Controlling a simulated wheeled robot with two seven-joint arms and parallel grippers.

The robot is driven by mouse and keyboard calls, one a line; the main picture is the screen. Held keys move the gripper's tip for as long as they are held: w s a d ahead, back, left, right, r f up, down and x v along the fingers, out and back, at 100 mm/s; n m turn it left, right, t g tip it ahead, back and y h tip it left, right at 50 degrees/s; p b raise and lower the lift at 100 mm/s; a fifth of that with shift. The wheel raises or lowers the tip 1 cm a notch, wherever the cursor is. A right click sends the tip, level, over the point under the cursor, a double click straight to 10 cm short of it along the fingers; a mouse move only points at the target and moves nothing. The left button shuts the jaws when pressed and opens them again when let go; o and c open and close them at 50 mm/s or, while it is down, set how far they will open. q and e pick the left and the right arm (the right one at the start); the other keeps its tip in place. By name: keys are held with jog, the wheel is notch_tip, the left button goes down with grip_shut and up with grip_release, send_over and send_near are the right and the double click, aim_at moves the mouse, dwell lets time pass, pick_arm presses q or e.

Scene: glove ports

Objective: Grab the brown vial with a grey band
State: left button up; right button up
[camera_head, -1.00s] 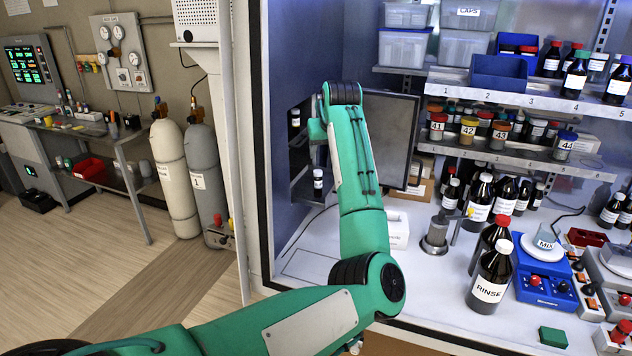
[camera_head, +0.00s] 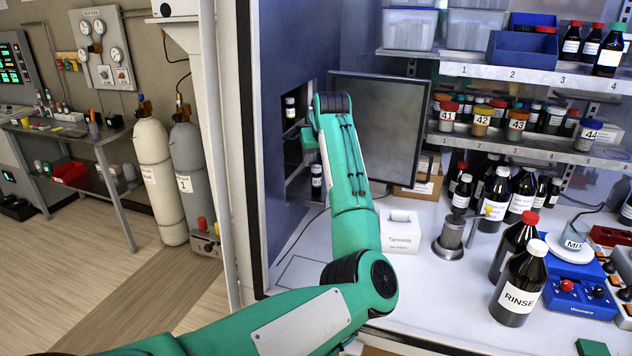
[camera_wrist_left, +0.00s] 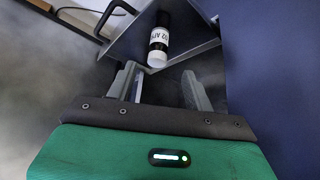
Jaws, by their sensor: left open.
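My left gripper shows in the left wrist view (camera_wrist_left: 160,78), open, with one finger on each side. A dark vial (camera_wrist_left: 160,32) with a white label and a pale cap stands on a grey shelf just beyond the fingertips, roughly in line with the gap. In the head view my left arm reaches to a niche in the blue side wall, and its gripper is hidden there. One small dark vial (camera_head: 290,108) is on the niche's upper level and another (camera_head: 316,180), white-labelled, on the lower. I cannot make out a grey band on any vial. My right gripper is not in view.
A white box (camera_head: 399,232), a metal cylinder (camera_head: 449,238) and a RINSE bottle (camera_head: 519,287) stand on the white bench. Shelves of jars (camera_head: 481,117) are at the right. The blue wall (camera_wrist_left: 255,60) is close.

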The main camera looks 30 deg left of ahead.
aim_at(317, 168)
pick_arm(q)
jog(key=p+x, duration=0.1)
jog(key=x, duration=0.4)
jog(key=shift+a+f, duration=0.15)
jog(key=shift+w+f+p, duration=0.2)
jog(key=shift+f+p, duration=0.15)
jog(key=shift+p, duration=0.1)
jog(key=p+x, duration=0.1)
jog(key=x, duration=0.2)
jog(key=shift+w+f+p, duration=0.1)
jog(key=shift+f+p, duration=0.2)
jog(key=shift+w+a+f, duration=0.15)
jog(key=shift+a+f, duration=0.05)
jog(key=shift+f, duration=0.25)
jog(key=shift+d+r, duration=0.1)
jog(key=c, duration=1)
